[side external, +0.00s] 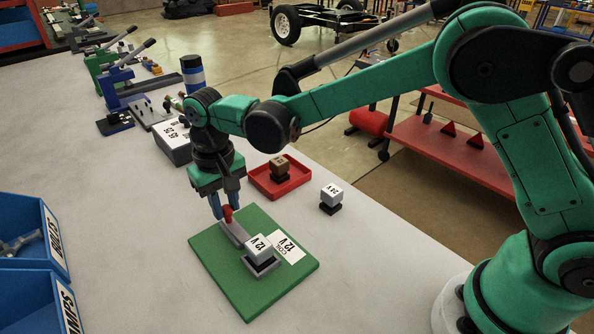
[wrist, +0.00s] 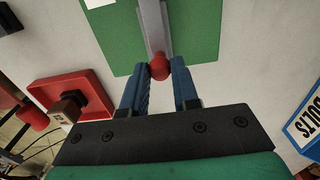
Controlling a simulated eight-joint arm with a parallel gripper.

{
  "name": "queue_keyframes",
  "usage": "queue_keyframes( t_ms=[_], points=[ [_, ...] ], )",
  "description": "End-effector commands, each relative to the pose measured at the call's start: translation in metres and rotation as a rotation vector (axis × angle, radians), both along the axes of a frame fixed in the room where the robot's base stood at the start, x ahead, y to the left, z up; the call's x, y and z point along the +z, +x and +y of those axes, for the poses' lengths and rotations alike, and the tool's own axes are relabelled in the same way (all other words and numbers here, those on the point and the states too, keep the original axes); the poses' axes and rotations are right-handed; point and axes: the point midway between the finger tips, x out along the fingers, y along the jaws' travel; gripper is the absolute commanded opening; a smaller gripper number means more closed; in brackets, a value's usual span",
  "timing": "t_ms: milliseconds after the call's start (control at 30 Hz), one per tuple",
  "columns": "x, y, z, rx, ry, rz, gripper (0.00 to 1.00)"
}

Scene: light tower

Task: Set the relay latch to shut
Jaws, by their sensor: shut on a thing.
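The relay latch (side external: 235,232) is a grey lever with a red knob (side external: 228,212) at its end. It is on a green board (side external: 221,272), beside a white cube marked 12 V (side external: 259,247) in a grey socket (side external: 261,268). A white label reading 12 V (side external: 289,247) lies on the board. My gripper (side external: 227,212) points down at the board's far edge, its blue fingers shut on the red knob. In the wrist view the knob (wrist: 160,67) is between the fingertips and the grey lever (wrist: 153,25) runs away from it. Whether the latch is fully down cannot be told.
A red tray (side external: 264,184) with a brown cube (side external: 279,166) stands behind the board. A white 24 V cube (side external: 331,194) on a dark base stands to its right. A grey box (side external: 172,147) stands behind; blue bins (side external: 30,245) are at left.

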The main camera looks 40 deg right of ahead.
Motion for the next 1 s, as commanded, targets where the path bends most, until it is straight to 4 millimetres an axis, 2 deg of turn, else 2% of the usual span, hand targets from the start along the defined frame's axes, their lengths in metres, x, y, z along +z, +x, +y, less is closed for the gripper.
queue_keyframes(
  t_ms=[200,467,700,733,800,833,1000],
  points=[
    [0.001,-0.002,-0.001,-0.001,-0.002,0.0,0.0],
    [0.0,-0.026,0.0,0.0,-0.002,0.001,0.0],
    [0.0,-0.027,0.0,0.001,-0.001,0.005,0.0],
    [0.0,-0.027,0.0,0.001,-0.002,0.006,0.34],
    [0.0,-0.027,0.0,0.001,-0.001,0.005,0.53],
    [0.0,-0.027,0.0,0.001,-0.001,0.004,0.57],
    [0.0,-0.026,0.0,0.0,-0.001,0.002,0.57]
  ],
)
